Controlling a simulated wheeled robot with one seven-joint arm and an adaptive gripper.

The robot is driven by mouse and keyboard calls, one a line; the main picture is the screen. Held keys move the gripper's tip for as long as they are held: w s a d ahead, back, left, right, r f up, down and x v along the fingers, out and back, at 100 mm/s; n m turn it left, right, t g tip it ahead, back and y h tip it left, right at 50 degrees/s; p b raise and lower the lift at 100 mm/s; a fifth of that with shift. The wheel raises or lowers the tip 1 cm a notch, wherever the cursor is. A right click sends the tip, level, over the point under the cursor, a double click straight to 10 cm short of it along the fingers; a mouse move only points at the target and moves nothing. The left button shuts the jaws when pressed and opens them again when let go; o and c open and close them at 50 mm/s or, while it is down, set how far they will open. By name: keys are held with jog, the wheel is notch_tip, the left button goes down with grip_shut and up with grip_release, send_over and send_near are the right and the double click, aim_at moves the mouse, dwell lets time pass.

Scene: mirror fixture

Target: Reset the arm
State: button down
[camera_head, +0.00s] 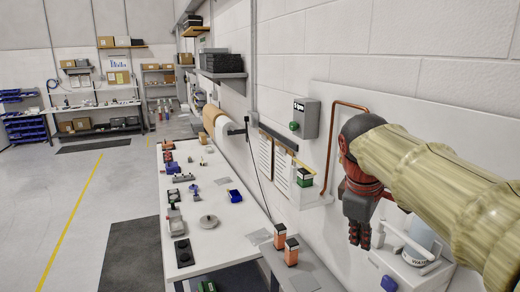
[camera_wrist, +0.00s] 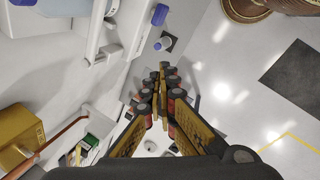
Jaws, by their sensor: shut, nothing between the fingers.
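My gripper (camera_head: 361,234) hangs fingers down at the end of my tan-sleeved arm, on the right of the head view, in front of the white wall panel. In the wrist view its fingers (camera_wrist: 160,92) are shut together with nothing between them. It is above and apart from the surfaces below. A white appliance (camera_head: 415,245) is on the panel just to the right of the gripper and is partly hidden by my arm.
A long white workbench (camera_head: 222,240) with several small parts runs along the wall to the left. A grey wall box (camera_head: 305,118) and copper pipe (camera_head: 333,135) are beside my arm. Floor is open at left.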

jog(key=s+a+f+m+t+y+b, duration=0.1)
jog(key=s+f+m+b, duration=0.2)
jog(key=f, duration=1.1)
jog(key=s+a+f+m+t+b, duration=0.1)
jog(key=s+f+m+b, duration=0.2)
jog(key=s+f+b, duration=0.7)
jog(key=s+a+f+m+y+b, duration=0.1)
jog(key=s+f+m+b, duration=0.3)
jog(key=f+b, duration=1.1)
notch_tip(320, 180, down, 4)
jog(key=s, duration=0.3)
jog(key=shift+a+f+t+y, duration=0.2)
jog(key=shift+a+t+y, duration=0.1)
jog(key=shift+a+t, duration=0.1)
jog(key=shift+r, duration=0.15)
